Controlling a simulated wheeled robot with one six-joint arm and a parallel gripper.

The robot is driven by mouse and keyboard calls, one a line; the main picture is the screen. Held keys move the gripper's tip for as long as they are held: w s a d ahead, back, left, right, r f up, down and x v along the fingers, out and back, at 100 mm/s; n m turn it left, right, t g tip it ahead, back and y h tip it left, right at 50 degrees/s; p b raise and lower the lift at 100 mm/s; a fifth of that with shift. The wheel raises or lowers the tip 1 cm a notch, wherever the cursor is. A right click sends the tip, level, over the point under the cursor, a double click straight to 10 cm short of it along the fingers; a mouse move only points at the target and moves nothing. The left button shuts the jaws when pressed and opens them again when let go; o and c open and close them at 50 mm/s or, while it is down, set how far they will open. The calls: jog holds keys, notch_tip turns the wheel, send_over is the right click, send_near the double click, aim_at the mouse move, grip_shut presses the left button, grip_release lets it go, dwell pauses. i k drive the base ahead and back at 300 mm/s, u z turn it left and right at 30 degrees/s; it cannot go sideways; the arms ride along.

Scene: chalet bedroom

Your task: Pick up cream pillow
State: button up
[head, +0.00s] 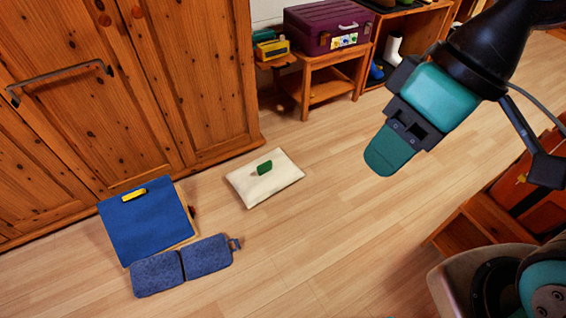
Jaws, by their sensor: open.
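The cream pillow (283,179) lies flat on the wooden floor in the middle of the head view, in front of the wooden wardrobe. A small green object (264,167) rests on top of it. My gripper (388,152), teal and black, is up in the air to the right of the pillow, apart from it. It is open and I see nothing in it. One finger shows clearly; the other is hard to make out.
A blue board-like item (147,222) with a yellow object (134,194) on it lies left, by blue cushions (207,257). The wardrobe (120,90) stands behind. A small table (318,80) bears a purple case (325,27). Floor right of the pillow is clear.

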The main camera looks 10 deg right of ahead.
aim_at(256, 182)
jog(key=z, duration=0.2)
jog(key=i, duration=1.35)
jog(key=u, duration=0.25)
jog(key=i, duration=0.85)
jog(key=u, duration=0.35)
